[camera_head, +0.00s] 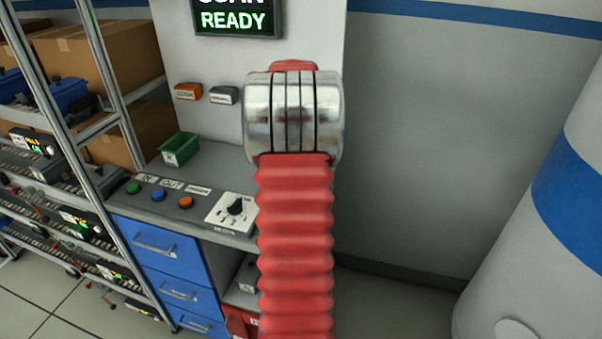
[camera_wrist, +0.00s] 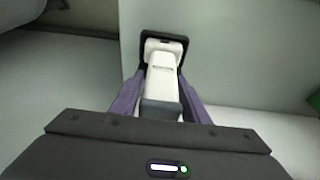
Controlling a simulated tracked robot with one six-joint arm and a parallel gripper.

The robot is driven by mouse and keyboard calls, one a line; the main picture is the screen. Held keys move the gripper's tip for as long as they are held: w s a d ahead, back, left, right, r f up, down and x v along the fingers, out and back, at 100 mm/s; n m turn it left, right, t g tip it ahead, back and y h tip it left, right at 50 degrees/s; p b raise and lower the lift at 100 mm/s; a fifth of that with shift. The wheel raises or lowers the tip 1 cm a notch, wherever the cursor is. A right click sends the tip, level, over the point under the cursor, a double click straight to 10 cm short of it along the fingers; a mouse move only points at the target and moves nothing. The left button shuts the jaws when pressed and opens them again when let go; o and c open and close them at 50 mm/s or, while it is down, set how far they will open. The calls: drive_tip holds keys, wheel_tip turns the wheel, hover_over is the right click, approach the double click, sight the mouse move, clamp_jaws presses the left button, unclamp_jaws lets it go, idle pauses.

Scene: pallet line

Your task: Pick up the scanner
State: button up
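In the wrist view, a white scanner (camera_wrist: 160,77) with a dark grey lower part lies between the two purple fingers of my gripper (camera_wrist: 161,76). One finger is on each side of it, very close to its sides. I cannot tell whether both fingers press on it. The scanner's white head sits against a dark frame or holder (camera_wrist: 145,43) on a pale wall. In the head view, my red arm hides the gripper and the scanner.
A grey console (camera_head: 213,155) with coloured buttons, a dial and a green bin (camera_head: 180,148) stands left of my arm. A screen (camera_head: 238,18) above it reads "READY". A metal shelf (camera_head: 88,50) with boxes is far left. A white and blue rounded body (camera_head: 545,240) stands right.

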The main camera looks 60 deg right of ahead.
clamp_jaws()
drive_tip(key=shift+r, duration=0.15)
idle(0.4)
wheel_tip(320, 180, up, 10)
drive_tip(key=shift+f, duration=0.1)
idle(0.4)
drive_tip(key=shift+s, duration=0.1)
idle(0.5)
